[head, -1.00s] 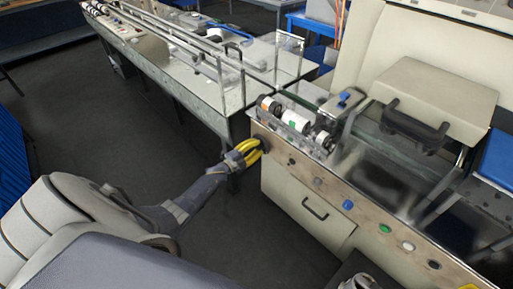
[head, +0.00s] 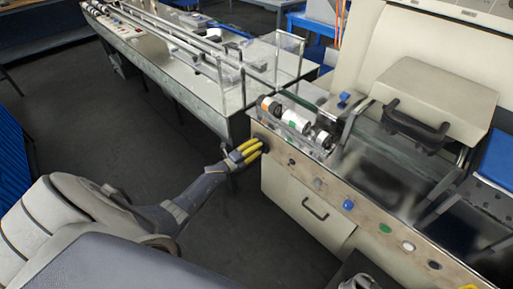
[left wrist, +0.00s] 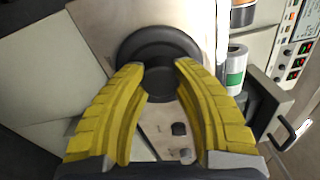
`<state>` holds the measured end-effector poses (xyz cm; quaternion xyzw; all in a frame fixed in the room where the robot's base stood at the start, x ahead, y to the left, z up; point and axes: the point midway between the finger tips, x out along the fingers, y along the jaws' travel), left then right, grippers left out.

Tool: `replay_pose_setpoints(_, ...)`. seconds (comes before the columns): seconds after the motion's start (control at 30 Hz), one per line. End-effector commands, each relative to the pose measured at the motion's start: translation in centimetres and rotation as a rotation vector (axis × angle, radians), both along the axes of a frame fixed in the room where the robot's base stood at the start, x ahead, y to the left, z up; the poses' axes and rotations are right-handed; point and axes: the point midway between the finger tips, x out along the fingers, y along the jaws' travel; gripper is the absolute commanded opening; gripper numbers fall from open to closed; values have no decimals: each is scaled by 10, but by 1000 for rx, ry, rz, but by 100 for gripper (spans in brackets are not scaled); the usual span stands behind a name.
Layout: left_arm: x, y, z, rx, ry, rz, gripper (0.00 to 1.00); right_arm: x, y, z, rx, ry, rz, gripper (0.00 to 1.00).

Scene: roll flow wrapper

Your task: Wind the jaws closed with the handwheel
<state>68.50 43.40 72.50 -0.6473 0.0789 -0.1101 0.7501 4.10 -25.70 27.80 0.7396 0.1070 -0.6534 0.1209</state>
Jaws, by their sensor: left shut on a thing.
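The black round handwheel (head: 265,142) sits on the left end of the machine's front panel, below the rollers. In the left wrist view the handwheel (left wrist: 158,45) is a dark disc straight ahead. My left gripper (head: 260,149) has yellow fingers and reaches the handwheel from the left. In the left wrist view the gripper (left wrist: 158,68) has its two fingertips on either side of the wheel's lower part, shut on it. The fingertips cover part of the rim. I cannot make out the jaws that the wheel moves.
White and black rollers (head: 295,121) lie above the panel behind a clear guard. Several buttons, one blue (head: 348,205), line the panel, with a drawer handle (head: 315,209) below. A long conveyor table (head: 225,95) stands behind. The floor (head: 95,130) around my left arm is clear.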

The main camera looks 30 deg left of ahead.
Motion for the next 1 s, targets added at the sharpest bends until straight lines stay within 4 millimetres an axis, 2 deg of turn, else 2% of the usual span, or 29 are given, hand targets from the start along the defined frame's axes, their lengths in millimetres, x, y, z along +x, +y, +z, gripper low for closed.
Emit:
replay_pose_setpoints(0.03,-1,5,-1,26,0,8,0,0,0,0,0,0,0,0)
replay_pose_setpoints(1.0,1,7,3,374,-89,9,0,0,0,0,0,0,0,0)
